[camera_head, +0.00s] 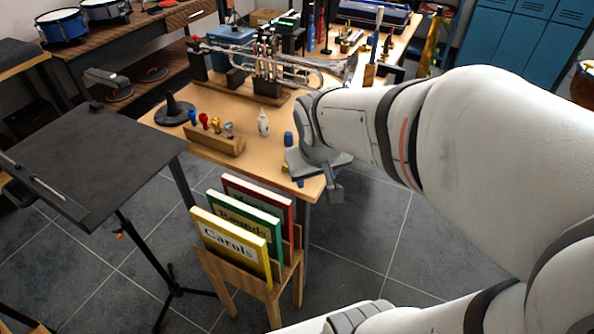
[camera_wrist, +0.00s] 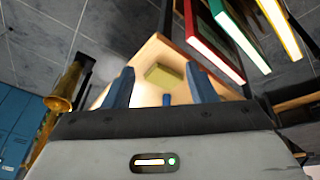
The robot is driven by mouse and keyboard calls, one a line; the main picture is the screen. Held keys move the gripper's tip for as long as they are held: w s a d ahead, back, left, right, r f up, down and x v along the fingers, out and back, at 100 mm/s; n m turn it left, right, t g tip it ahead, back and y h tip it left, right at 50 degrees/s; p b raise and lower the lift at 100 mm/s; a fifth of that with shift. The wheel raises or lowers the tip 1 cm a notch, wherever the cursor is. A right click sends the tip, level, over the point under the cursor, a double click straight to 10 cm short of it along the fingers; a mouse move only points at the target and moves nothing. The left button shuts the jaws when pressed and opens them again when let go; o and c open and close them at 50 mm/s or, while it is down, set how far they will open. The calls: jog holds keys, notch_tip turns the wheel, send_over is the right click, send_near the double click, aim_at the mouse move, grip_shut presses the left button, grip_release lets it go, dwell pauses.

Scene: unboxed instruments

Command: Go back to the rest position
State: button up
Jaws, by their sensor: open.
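My gripper (camera_head: 293,162) hangs over the near right corner of the wooden workbench (camera_head: 262,170). In the wrist view my gripper (camera_wrist: 160,86) shows two blue fingers spread wide apart, with a gap between them. A small yellowish block (camera_wrist: 165,77) lies on the bench top beyond the fingers, apart from them. A small blue thing (camera_wrist: 167,99) shows low between the fingers; I cannot tell what it is or how close it is. Nothing is visibly held.
A trumpet (camera_head: 290,62) lies on a stand at the back of the bench. A wooden rack (camera_head: 235,268) with several books stands on the floor in front. A black music stand (camera_head: 85,160) is at left. A small white bottle (camera_head: 263,122) stands on the bench.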

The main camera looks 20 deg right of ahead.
jog(key=s+a+g+y, duration=0.1)
jog(key=s+a, duration=0.2)
jog(key=s, duration=0.3)
jog(key=shift+a+f+g, duration=0.15)
jog(key=shift+f+g, duration=0.05)
jog(key=shift+g, duration=0.2)
jog(key=shift+s, duration=0.1)
